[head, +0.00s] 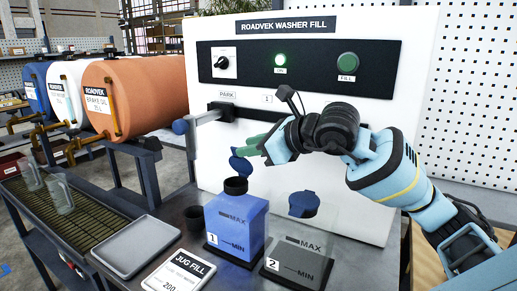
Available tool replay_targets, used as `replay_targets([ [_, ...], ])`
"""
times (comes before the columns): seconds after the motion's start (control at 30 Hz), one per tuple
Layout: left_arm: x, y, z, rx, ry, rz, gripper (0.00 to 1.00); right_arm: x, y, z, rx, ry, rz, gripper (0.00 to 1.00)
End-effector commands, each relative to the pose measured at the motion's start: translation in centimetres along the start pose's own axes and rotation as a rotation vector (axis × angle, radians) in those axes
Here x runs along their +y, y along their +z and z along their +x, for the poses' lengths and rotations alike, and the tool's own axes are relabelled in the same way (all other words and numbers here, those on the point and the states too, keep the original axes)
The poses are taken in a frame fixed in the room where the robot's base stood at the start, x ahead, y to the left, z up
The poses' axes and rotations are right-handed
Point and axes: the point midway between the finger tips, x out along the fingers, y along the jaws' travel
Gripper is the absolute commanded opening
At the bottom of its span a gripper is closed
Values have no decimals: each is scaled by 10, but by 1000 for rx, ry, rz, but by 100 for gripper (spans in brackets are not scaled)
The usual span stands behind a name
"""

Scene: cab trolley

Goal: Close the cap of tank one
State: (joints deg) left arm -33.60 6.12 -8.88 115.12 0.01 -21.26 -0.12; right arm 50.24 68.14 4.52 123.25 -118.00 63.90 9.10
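Tank one (236,228) is a box-shaped tank that looks blue, marked 1 with MAX and MIN lines. Its dark round neck (236,186) is uncovered on top. Its blue cap (241,165) stands tilted up above the neck, open. My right gripper (250,145) reaches in from the right, with green fingers pointing left just above and behind the cap. Whether the fingers touch the cap, or how far apart they are, I cannot tell. My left gripper is not in view.
Clear tank two (300,247) stands to the right, its blue cap (303,204) down. Behind is the washer fill panel (300,62) with a nozzle arm (208,117). A dark cup (194,217), jug fill card (180,272), grey tray (137,246) and clear jugs (58,194) lie left.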

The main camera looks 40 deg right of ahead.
Motion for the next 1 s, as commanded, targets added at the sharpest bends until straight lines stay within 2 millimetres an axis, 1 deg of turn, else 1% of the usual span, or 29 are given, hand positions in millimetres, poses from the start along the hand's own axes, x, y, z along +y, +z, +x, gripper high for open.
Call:
replay_targets([
  [0.03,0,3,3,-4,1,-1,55,2,-3,-5,6,1,-4,28],
  [0.3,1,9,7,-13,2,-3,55,1,-2,-24,3,2,0,28],
  [0.47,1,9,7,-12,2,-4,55,1,0,-29,1,3,-1,28],
  [0.7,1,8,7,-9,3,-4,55,1,0,-30,0,2,-1,28],
  [0.77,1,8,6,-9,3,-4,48,1,0,-30,0,2,-1,28],
  [0.87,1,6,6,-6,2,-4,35,1,2,-31,-2,2,-1,28],
  [1.0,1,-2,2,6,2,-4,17,0,11,-37,-13,2,-1,28],
])
